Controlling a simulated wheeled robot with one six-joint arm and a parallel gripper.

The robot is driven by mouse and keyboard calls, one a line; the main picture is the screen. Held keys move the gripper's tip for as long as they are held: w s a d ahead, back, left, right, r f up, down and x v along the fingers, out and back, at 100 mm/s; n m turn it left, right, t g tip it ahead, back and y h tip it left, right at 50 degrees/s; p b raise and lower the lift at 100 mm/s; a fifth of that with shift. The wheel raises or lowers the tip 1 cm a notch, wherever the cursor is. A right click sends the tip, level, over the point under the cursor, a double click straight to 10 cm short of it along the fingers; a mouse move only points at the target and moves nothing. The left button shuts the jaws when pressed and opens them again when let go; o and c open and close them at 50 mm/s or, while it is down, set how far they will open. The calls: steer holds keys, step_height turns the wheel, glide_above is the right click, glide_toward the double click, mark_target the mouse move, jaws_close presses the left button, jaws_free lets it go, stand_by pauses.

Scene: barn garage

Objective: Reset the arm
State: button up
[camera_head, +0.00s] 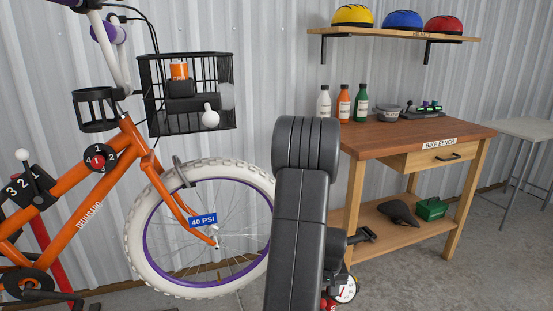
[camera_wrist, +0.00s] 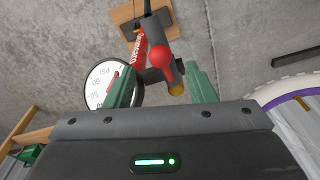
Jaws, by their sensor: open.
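My arm rises dark and folded in the middle of the head view, hiding part of the floor and the bench's left side. My gripper (camera_wrist: 166,84) shows in the wrist view with its two green fingers apart. Between and beyond the fingers is a red floor pump (camera_wrist: 140,50) with a dark head, a red ball knob (camera_wrist: 162,57) and a wooden foot. Its round white gauge (camera_wrist: 108,84) is partly covered by the left finger. The gauge also shows low in the head view (camera_head: 346,289), beside my arm. I cannot tell whether the fingers touch the pump.
An orange bike (camera_head: 98,184) with a white-tyred front wheel (camera_head: 140,235) and black basket (camera_head: 190,127) stands left. The wooden bike bench (camera_head: 420,138) stands right, with bottles and a bowl on top. Helmets sit on a wall shelf (camera_head: 400,35). A grey table (camera_head: 525,128) is far right.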

steer(key=f, duration=0.3)
steer(key=f+b, duration=0.1)
steer(key=f, duration=0.1)
steer(key=shift+w+f, duration=0.15)
steer(key=shift+w, duration=0.1)
steer(key=shift+w+r+p, duration=0.1)
steer(key=shift+r+p, duration=0.1)
steer(key=shift+p, duration=0.1)
steer(key=shift+g, duration=0.4)
